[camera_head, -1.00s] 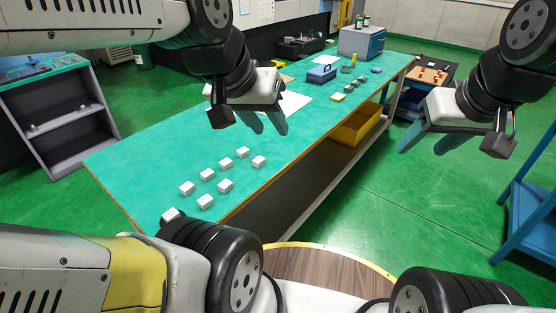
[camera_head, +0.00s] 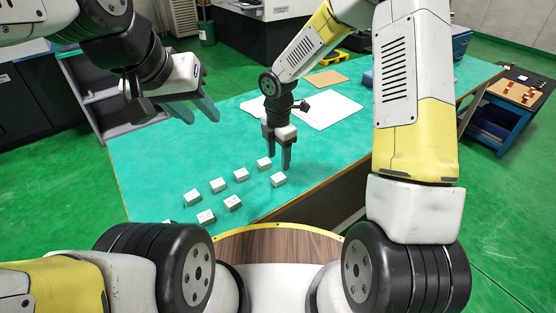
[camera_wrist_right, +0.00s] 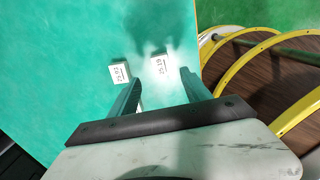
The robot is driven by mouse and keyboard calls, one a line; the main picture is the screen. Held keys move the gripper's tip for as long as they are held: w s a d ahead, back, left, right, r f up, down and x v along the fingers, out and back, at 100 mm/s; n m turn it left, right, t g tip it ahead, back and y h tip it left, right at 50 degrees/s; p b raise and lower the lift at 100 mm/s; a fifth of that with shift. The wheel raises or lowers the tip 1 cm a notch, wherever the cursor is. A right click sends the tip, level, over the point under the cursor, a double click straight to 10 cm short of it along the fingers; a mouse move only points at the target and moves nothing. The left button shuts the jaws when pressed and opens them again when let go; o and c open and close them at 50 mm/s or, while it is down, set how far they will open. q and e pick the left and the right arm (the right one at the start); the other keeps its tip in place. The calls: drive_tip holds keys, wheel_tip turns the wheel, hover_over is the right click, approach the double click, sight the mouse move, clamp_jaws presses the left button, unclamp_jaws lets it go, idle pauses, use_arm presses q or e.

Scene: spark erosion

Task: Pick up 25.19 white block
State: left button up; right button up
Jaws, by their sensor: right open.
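The white block marked 25.19 (camera_wrist_right: 159,65) lies on the green table top, ahead of and between my right fingertips in the right wrist view. In the head view it appears to be the block nearest the table's front edge (camera_head: 278,180), just below my right gripper (camera_head: 279,158). That gripper points down, open and empty; its fingers also show in the right wrist view (camera_wrist_right: 159,78). A second white block (camera_wrist_right: 119,73), its label hard to read, lies to the left, close to the left finger. My left gripper (camera_head: 196,110) is open and empty, above the table's left part.
Several similar white blocks lie in two rows to the left, such as one at the row's far end (camera_head: 264,163) and one nearer (camera_head: 233,202). White paper (camera_head: 325,108) and a brown board (camera_head: 326,78) lie behind. The green table (camera_head: 145,165) is clear around them.

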sight(278, 177)
wheel_tip(278, 177, down, 8)
drive_tip(key=shift+s+f, duration=0.1)
clamp_jaws()
idle(0.5)
